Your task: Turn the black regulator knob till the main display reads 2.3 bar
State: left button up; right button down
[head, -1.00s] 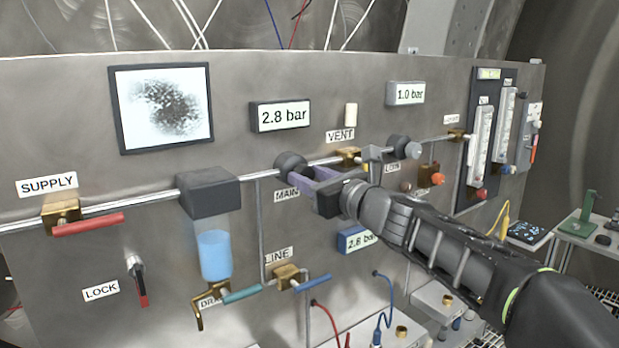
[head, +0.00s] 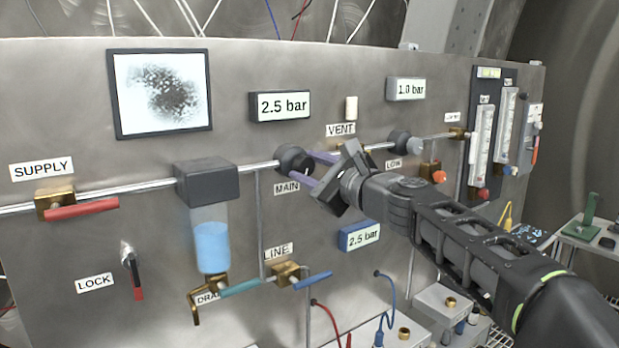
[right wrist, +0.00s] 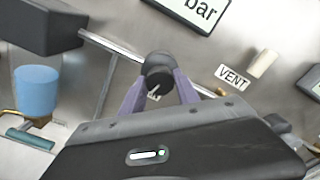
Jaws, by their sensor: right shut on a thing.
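The black regulator knob (head: 293,160) sits on the pipe above the MAIN label (head: 286,187). My right gripper (head: 312,168) is shut on this knob, with its purple fingers on either side of it. The right wrist view shows the knob (right wrist: 157,75) between the fingertips, with a light pointer line on its face. The gripper is rolled at a slant. The main display (head: 281,106) above the knob reads 2.5 bar. A blue-framed display (head: 359,236) lower down also reads 2.5 bar. My left gripper is not in view.
A second dark knob (head: 399,141) by the LOW label sits to the right, under a 1.0 bar display (head: 405,89). Red supply (head: 82,209), teal (head: 240,288) and blue (head: 312,281) valve levers stick out from the panel. A white VENT piece (head: 351,108) is close above my gripper.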

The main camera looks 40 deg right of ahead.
jog(key=shift+n+b, duration=0.7)
jog(key=shift+n, duration=0.8)
jog(key=c, duration=0.9)
grip_release()
jog(key=s+b, duration=0.1)
jog(key=s, duration=0.6)
jog(key=shift+s, duration=0.4)
jog(key=shift+a, duration=0.1)
